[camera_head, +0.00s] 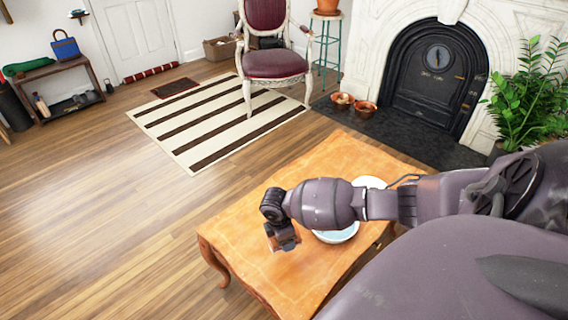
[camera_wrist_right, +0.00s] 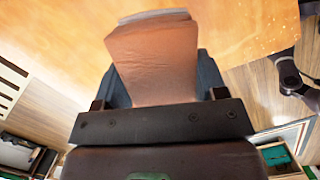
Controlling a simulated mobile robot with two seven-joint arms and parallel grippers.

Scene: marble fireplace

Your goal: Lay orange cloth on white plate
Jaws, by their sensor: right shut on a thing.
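The orange cloth (camera_wrist_right: 155,65) hangs between the fingers of my right gripper (camera_wrist_right: 158,90) in the right wrist view. The fingers are shut on it. A pale strip shows past the cloth's far end; I cannot tell what it is. In the head view my right gripper (camera_head: 283,240) is over the wooden table, left of the white plate (camera_head: 338,236). My forearm hides much of the plate, whose inside looks pale blue. Another white rim (camera_head: 370,182) shows behind the arm; I cannot tell if it is the same plate. My left gripper is not in view.
The orange-brown table (camera_head: 300,280) has bare top at its left and front. Beyond it are a striped rug (camera_head: 215,118), a red chair (camera_head: 272,62), two small bowls (camera_head: 366,108), a dark fireplace (camera_head: 435,75) and a green plant (camera_head: 528,100).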

